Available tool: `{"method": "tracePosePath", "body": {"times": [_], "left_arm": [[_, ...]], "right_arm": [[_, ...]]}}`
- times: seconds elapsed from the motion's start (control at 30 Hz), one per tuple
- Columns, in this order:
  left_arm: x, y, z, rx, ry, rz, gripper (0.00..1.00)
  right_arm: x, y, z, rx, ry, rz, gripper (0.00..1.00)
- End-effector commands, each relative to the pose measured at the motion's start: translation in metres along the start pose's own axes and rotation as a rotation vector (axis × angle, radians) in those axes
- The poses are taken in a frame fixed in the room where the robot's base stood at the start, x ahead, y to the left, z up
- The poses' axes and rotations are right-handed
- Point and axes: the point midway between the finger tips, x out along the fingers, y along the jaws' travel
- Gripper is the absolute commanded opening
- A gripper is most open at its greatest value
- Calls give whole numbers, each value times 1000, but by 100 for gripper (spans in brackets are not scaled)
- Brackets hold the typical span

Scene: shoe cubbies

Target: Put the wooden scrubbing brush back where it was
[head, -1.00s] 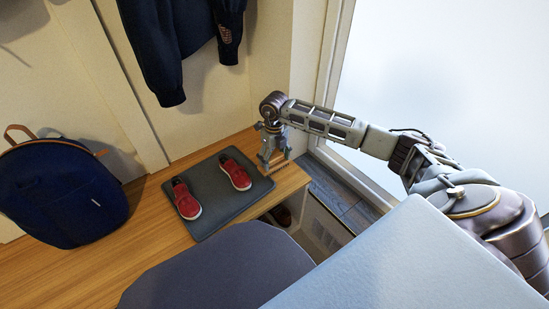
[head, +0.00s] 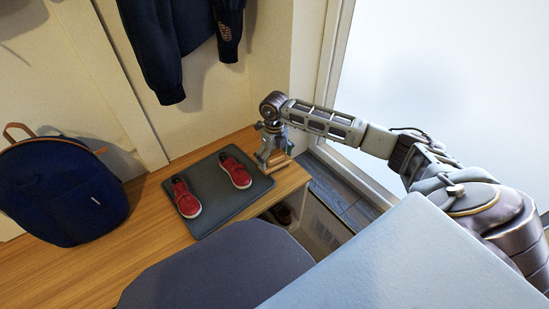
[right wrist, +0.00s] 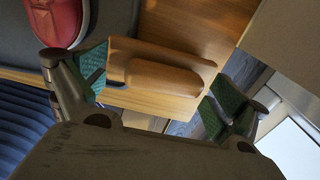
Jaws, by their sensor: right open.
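The wooden scrubbing brush (right wrist: 165,78) shows its brown back and raised grip in the right wrist view. In the head view the brush (head: 278,163) is at the right end of the wooden bench (head: 150,210), beside the dark grey mat (head: 228,205). My right gripper (head: 273,150) points down over it. In the right wrist view the right gripper (right wrist: 160,95) is open, with its green-padded fingers on either side of the brush. Whether the brush lies flat on the wood is hard to tell. My left gripper is not in view.
Red shoes (head: 186,198) stand on the mat, close to the brush. A navy backpack (head: 62,190) leans on the wall at left, and a dark jacket (head: 185,45) hangs behind. A dark rounded surface (head: 215,265) is in front of the bench. Bare wood shows between backpack and mat.

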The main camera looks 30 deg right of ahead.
Motion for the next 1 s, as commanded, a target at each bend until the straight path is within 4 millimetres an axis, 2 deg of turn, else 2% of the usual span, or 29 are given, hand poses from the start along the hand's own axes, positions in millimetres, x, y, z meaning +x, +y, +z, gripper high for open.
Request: {"method": "tracePosePath", "body": {"times": [0.17, 0.37, 1.0], "left_arm": [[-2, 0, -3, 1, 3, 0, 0], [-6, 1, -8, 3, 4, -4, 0], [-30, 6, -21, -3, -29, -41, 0]], "right_arm": [[-4, 0, 0, 0, -1, 0, 97], [-19, 0, 0, 0, -1, -1, 97], [-106, 0, 0, 0, -2, 0, 97]]}}
